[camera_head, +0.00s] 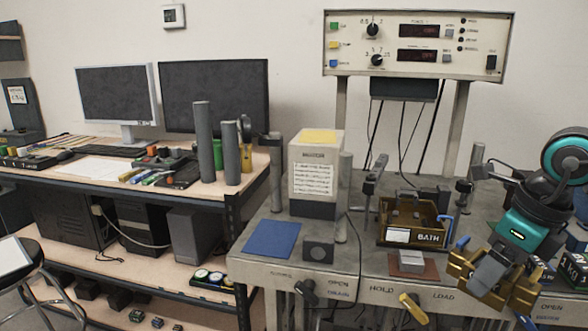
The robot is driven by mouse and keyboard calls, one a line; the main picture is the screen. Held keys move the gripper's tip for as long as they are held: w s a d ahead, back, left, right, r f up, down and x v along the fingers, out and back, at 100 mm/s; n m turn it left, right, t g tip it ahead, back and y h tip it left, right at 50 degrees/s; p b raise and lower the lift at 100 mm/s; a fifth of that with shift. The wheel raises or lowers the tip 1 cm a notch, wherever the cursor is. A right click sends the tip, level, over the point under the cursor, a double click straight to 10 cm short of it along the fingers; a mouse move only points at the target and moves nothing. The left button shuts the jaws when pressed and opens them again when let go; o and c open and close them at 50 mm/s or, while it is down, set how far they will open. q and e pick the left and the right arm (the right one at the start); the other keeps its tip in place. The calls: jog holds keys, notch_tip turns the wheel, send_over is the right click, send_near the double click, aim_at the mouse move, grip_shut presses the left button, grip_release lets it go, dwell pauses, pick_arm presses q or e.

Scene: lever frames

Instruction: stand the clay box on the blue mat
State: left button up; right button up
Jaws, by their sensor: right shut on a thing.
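The blue mat (272,239) lies flat and bare on the left of the grey bench. My right gripper (490,279) is over the right front of the bench, pointing down. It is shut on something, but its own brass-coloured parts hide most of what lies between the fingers. I cannot tell whether that is the clay box. A small grey block (411,261) sits on a reddish-brown flat square (428,272), left of the gripper and apart from it. My left gripper is not in view.
A brown open bath tray (438,238) stands behind the grey block. A tall pale box with a yellow top (316,165) stands behind the blue mat. A dark block (318,251) lies right of the mat. Posts and a yellow-handled lever (412,305) are nearby.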

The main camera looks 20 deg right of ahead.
jog(key=shift+w+a+f+n+y, duration=0.15)
jog(key=shift+a+f+n+y, duration=0.15)
jog(key=shift+f+n, duration=0.55)
jog(key=shift+w+a+f+n+y, duration=0.15)
jog(key=shift+a+f+n+y, duration=0.1)
jog(key=shift+f+n, duration=0.55)
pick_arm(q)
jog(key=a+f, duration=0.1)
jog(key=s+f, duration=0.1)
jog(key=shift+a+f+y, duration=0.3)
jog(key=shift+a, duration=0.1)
pick_arm(e)
jog(key=w+a+f+n+g+h, duration=0.1)
jog(key=w+a+f+n+g, duration=0.1)
jog(key=a+n, duration=0.7)
jog(key=w+a+f+n+g+h, duration=0.1)
jog(key=w+a+f+n+g, duration=0.2)
jog(key=a+n, duration=0.7)
jog(key=shift+w+a+f+n, duration=0.35)
jog(key=shift+f+n, duration=0.65)
jog(key=shift+n, duration=3.75)
